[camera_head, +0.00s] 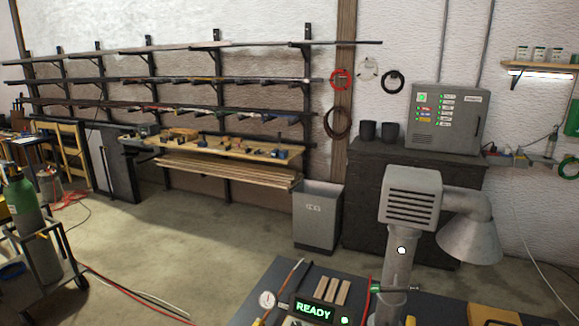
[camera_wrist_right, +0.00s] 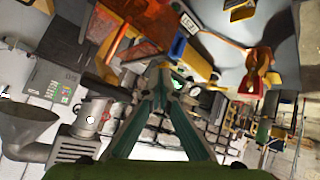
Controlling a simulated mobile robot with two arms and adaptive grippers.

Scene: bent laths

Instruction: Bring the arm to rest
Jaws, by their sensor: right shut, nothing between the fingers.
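My right gripper (camera_wrist_right: 165,70) shows in the right wrist view, its two green-edged fingers meeting at the tips. It is shut with nothing between the fingers. The view is upside down, with the workbench things along the top and the room below. The right arm and both grippers are out of the head view. Three short wooden laths (camera_head: 328,292) lie side by side on the dark bench at the bottom of the head view.
A grey extraction pipe with a hood (camera_head: 470,240) rises at the right. A grey bin (camera_head: 318,220) and open floor (camera_head: 190,240) lie beyond.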

